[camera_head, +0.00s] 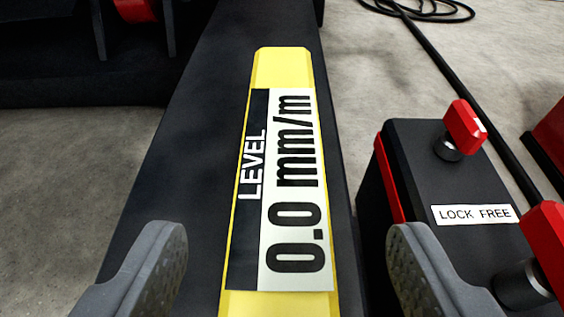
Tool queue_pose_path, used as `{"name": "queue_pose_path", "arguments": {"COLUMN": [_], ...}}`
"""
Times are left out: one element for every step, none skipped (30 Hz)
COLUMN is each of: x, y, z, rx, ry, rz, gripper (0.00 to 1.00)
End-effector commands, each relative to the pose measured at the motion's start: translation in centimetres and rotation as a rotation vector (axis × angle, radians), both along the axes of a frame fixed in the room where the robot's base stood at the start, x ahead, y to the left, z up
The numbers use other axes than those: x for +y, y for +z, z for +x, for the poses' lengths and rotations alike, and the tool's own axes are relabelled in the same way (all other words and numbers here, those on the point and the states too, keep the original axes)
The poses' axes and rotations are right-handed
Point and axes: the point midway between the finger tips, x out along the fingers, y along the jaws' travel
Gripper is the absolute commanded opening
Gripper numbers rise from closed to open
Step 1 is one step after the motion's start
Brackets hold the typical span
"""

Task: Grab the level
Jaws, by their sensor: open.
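The level (284,70) is a long yellow bar in the middle of the camera head view. Its label reads "LEVEL" and "0.0 mm/m". It lies lengthwise on a dark beam (190,160), and its near end runs out of the bottom of the picture. My gripper (285,265) is open, with one grey finger at the lower left and one at the lower right. The level's near part shows between the fingers, with a gap on each side. I cannot tell how high the fingers are above it.
A dark box (430,165) with red knobs and a "LOCK FREE" label (475,214) stands right of the beam, close to my right finger. A black cable (450,70) runs across the grey floor behind it. Dark structure with red parts fills the upper left.

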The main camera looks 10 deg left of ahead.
Motion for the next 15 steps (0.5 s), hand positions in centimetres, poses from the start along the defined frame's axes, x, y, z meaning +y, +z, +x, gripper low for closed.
{"name": "queue_pose_path", "arguments": {"x": [0.0, 0.0, 0.1, 0.1, 0.2, 0.3, 0.4, 0.6, 0.8, 0.9, 1.1, 1.1, 1.2, 1.3, 1.4], "y": [-0.1, -0.1, -0.1, -0.2, -0.2, -0.4, -0.5, -0.6, -0.7, -0.9, -1.0, -1.1, -1.2, -1.4, -1.4], "z": [0.2, 0.3, 0.4, 0.6, 0.8, 1.2, 1.6, 1.9, 2.4, 2.8, 3.2, 3.8, 4.1, 4.4, 4.7], "rx": [0.0, -0.001, -0.001, -0.002, -0.002, -0.003, -0.004, -0.004, -0.003, -0.003, -0.002, -0.003, -0.005, -0.005, -0.005], "ry": [-0.001, -0.001, -0.001, -0.001, -0.002, -0.002, -0.001, -0.001, 0.0, 0.0, 0.0, -0.003, -0.003, -0.003, -0.001], "rz": [0.0, 0.0, 0.0, 0.0, 0.0, 0.0, 0.001, 0.001, 0.002, 0.002, 0.001, 0.002, 0.002, 0.002, 0.002], "gripper": [0.62, 0.62, 0.62, 0.62, 0.62, 0.62, 0.62, 0.62, 0.62, 0.62, 0.62, 0.62, 0.62, 0.62, 0.62]}}
